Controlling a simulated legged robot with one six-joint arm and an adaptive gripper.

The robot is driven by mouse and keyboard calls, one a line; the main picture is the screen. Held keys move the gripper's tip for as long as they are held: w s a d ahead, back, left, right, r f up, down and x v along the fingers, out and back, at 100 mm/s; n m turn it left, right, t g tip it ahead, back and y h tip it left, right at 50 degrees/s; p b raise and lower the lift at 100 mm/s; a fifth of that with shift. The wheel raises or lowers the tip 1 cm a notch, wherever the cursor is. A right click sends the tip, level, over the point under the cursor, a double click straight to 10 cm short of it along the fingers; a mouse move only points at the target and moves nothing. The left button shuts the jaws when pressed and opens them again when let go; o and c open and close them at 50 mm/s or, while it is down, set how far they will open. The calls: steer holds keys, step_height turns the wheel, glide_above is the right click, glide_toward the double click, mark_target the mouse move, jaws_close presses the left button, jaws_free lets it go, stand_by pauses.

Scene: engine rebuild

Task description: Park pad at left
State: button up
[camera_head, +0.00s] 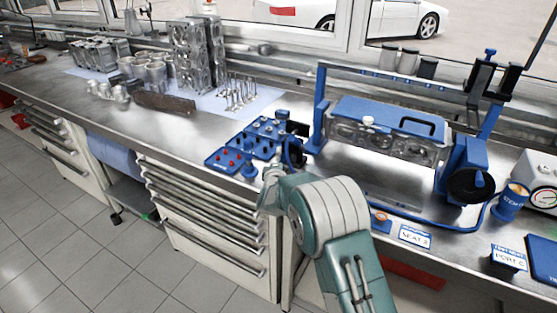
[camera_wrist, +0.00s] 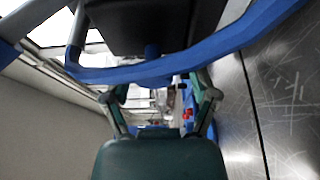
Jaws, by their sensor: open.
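The blue test stand (camera_head: 322,95) holds a metal cylinder head (camera_head: 380,142) under a blue top plate (camera_head: 385,117). A black pad-like block (camera_head: 482,78) with blue fittings sits at the right end of its upper rail; I cannot tell for certain that this is the pad. My gripper (camera_wrist: 160,108) shows in the wrist view with its two fingers apart and nothing clearly between them. A blue bar (camera_wrist: 165,72) and a dark block (camera_wrist: 150,25) cross the top of that view. In the head view my arm reaches the bench edge left of the stand; its fingertips are not clear.
A blue tray (camera_head: 228,161) with red and metal parts lies left of the stand. Labelled items, SEAT 2 (camera_head: 414,236) and PORT C (camera_head: 508,258), are along the front right. A gauge (camera_head: 544,197) stands far right. Bare bench (camera_head: 185,124) lies left of the tray.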

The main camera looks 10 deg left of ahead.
steer(key=shift+s+d+r, duration=0.1)
steer(key=shift+s+d, duration=0.1)
steer(key=shift+s, duration=0.15)
steer(key=s, duration=1.1)
steer(key=shift+d, duration=0.25)
steer(key=shift+s, duration=0.1)
